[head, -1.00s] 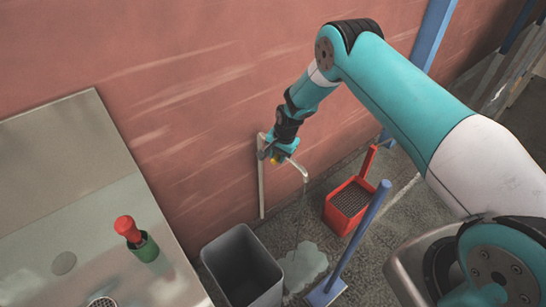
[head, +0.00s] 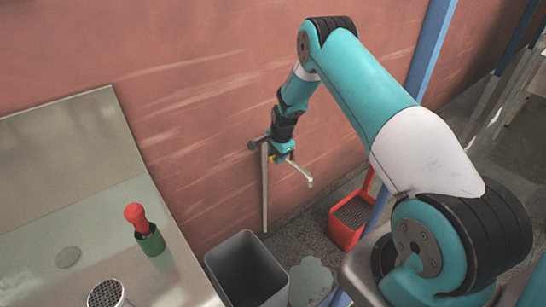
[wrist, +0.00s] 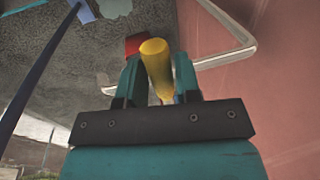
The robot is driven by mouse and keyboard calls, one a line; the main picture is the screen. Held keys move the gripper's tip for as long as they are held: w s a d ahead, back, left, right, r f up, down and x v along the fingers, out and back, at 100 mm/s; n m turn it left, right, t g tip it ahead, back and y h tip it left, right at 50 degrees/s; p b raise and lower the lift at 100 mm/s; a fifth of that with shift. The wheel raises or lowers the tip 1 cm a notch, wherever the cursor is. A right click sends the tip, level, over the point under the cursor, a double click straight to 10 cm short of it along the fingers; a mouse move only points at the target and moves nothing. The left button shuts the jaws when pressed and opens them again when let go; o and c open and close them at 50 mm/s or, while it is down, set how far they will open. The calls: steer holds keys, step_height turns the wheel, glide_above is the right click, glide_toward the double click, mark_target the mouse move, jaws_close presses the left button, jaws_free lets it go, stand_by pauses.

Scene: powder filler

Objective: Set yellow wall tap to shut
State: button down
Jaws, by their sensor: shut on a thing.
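The yellow tap handle (wrist: 157,65) stands between the two fingers of my gripper (wrist: 158,58) in the wrist view. My gripper is shut on it. In the head view my gripper (head: 281,150) is at the wall tap, and only a small yellow patch (head: 273,158) shows beneath it. The tap's pale spout (head: 301,173) reaches out to the right and bends down. No stream is visible below the spout. The tap body is mostly hidden by my gripper.
A grey bin (head: 247,268) stands below left of the tap, beside a puddle (head: 311,280). A red bucket (head: 350,218) is to the right. A sink counter (head: 105,215) holds a red-and-green bottle (head: 147,230). A blue pole (wrist: 38,80) crosses the wrist view.

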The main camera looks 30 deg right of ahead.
steer(key=c, duration=0.8)
jaws_free()
steer(key=shift+w, duration=0.1)
steer(key=s+r+b, duration=0.1)
steer(key=r+b, duration=0.1)
steer(key=r, duration=0.6)
steer(key=s+r+b, duration=0.1)
steer(key=s+r, duration=0.1)
steer(key=r, duration=0.7)
steer(key=shift+s+b, duration=0.25)
steer(key=shift+b, duration=0.15)
steer(key=shift+r, duration=0.15)
